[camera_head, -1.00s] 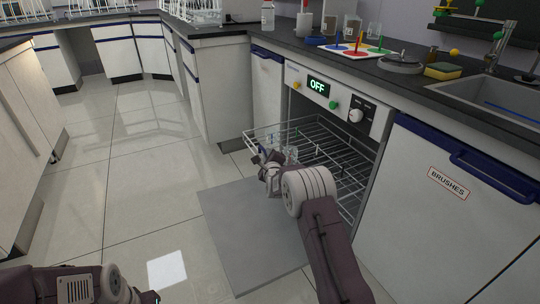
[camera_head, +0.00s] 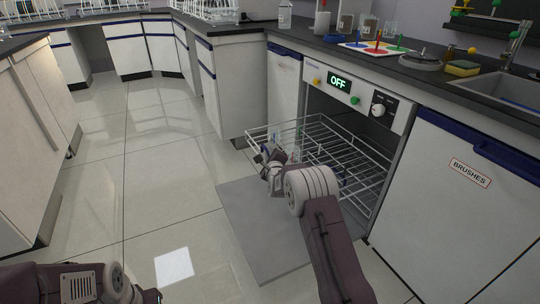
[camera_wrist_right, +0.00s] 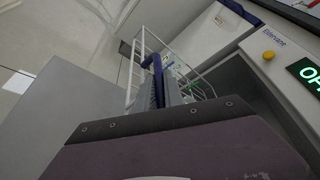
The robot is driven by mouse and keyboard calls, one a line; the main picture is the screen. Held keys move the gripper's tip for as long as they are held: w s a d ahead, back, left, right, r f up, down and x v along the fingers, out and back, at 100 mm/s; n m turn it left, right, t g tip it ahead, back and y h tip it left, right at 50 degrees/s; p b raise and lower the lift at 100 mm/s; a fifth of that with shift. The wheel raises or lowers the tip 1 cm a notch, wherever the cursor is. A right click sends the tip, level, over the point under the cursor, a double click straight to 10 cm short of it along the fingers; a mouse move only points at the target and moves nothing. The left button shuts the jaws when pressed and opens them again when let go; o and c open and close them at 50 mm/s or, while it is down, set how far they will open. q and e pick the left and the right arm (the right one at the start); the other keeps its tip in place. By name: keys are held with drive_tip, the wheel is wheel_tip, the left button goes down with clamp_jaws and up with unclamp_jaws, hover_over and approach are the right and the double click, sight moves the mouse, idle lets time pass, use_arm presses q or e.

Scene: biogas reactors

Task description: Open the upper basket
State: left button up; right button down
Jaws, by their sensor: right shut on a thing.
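The upper basket (camera_head: 318,125), a white wire rack, sticks well out of the front of the washing machine (camera_head: 312,68), which has an OFF display. My right gripper (camera_head: 272,160) is at the basket's front edge and shut on it. In the right wrist view, the gripper (camera_wrist_right: 157,78) reaches to the basket's wires (camera_wrist_right: 136,62), with a blue part between the fingers. The exact grip is too small to make out. My left arm shows at the lower left of the head view; its gripper is out of the picture.
A grey flat panel (camera_head: 262,235) lies low in front of the machine, below my right arm. A cabinet marked BRUSHES (camera_head: 455,200) stands to the right. The tiled floor (camera_head: 150,190) to the left is clear. The counter above holds bottles and a sponge (camera_head: 462,68).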

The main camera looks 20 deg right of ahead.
drive_tip(key=c, duration=1.7)
unclamp_jaws()
drive_tip(key=shift+s+r, duration=0.2)
drive_tip(key=shift+s, duration=0.05)
drive_tip(key=p+v, duration=0.3)
drive_tip(key=v, duration=0.5)
drive_tip(key=shift+s+a, duration=0.1)
drive_tip(key=shift+s, duration=0.15)
